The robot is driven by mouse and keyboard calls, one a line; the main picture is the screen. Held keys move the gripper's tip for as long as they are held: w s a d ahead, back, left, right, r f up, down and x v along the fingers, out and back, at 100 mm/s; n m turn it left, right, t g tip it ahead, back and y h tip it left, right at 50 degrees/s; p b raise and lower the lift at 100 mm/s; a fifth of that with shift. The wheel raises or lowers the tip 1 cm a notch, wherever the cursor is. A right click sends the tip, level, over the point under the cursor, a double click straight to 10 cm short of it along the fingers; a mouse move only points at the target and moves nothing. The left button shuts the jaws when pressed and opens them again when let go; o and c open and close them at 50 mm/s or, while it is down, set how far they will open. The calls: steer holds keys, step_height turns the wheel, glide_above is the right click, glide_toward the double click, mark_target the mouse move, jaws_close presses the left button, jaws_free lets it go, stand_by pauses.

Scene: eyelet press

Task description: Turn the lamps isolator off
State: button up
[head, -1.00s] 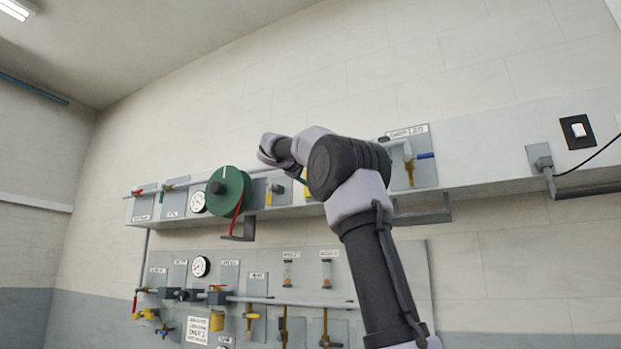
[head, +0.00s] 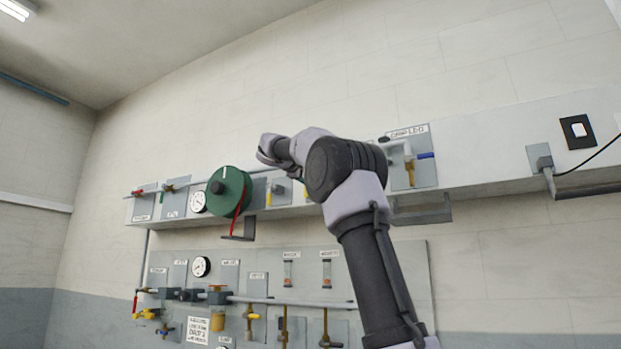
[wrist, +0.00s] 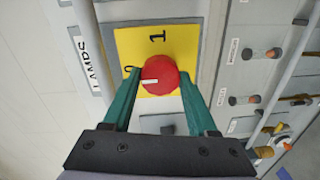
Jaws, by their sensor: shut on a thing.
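In the wrist view, the lamps isolator is a round red knob (wrist: 160,76) on a yellow plate (wrist: 187,45). A white LAMPS label (wrist: 88,66) is beside it. The plate carries a "1" above the knob and a "0" at its left, partly covered by a finger. The knob's white mark points to the picture's left, toward the "0" side. My gripper (wrist: 160,82) has its green fingers on either side of the knob and is shut on it. In the head view my arm hides the gripper and the isolator.
A lower panel (head: 408,262) carries pipes, more valves and a gauge. A black-framed switch (head: 578,131) is at the right.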

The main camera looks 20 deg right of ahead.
steer(key=o, duration=1.4)
steer(key=shift+a, duration=0.1)
steer(key=v, duration=1)
steer(key=shift+s+a, duration=0.2)
steer(key=shift+a, duration=0.05)
